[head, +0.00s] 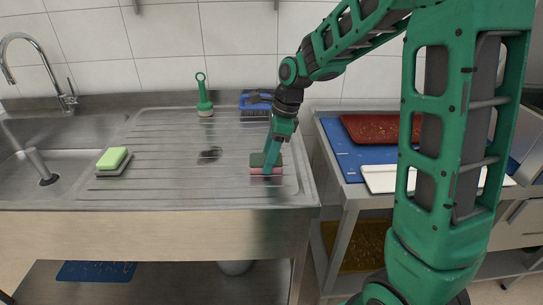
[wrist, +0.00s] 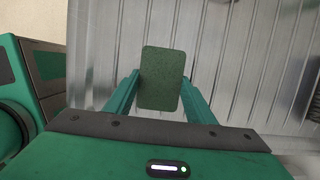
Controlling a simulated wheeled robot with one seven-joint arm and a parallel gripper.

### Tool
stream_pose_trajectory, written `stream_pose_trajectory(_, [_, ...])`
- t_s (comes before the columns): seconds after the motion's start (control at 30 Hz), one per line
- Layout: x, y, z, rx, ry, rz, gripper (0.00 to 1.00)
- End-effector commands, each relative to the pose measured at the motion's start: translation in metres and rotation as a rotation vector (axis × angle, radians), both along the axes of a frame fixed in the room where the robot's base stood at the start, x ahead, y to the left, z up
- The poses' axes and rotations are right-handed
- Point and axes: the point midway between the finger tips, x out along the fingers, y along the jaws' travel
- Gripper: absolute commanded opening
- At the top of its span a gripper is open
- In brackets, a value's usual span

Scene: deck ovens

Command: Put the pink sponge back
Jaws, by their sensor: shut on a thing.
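The pink sponge (head: 257,171) has a dark green scouring top and sits low at the right end of the ribbed steel drainboard (head: 170,180). In the wrist view its green face (wrist: 162,78) shows between the two fingers. My gripper (head: 271,160) points down and is shut on the sponge, with a finger along each side in the wrist view (wrist: 158,92). The sponge appears to be at the drainboard surface; I cannot tell whether it touches it. A green sponge (head: 112,158) lies on a grey holder (head: 116,171) at the left of the drainboard.
A dark round spot (head: 209,154) lies mid-board. The sink and tap (head: 62,92) are at left. A side table holds a red tray (head: 382,128) and a white tray (head: 381,179).

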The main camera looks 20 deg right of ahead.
Motion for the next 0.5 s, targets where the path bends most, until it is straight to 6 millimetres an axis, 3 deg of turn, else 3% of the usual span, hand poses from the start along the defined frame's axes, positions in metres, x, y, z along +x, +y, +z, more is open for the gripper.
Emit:
stream_pose_trajectory(0.3, [0.0003, -0.0006, -0.0021, 0.000, -0.001, -0.001, 0.32])
stream_pose_trajectory(0.33, [0.0004, -0.0006, -0.0020, -0.001, -0.002, -0.001, 0.54])
stream_pose_trajectory(0.4, [0.0004, -0.0008, -0.0017, -0.001, -0.002, -0.001, 0.68])
stream_pose_trajectory(0.5, [0.0003, -0.0009, -0.0017, -0.001, -0.002, -0.001, 0.68])
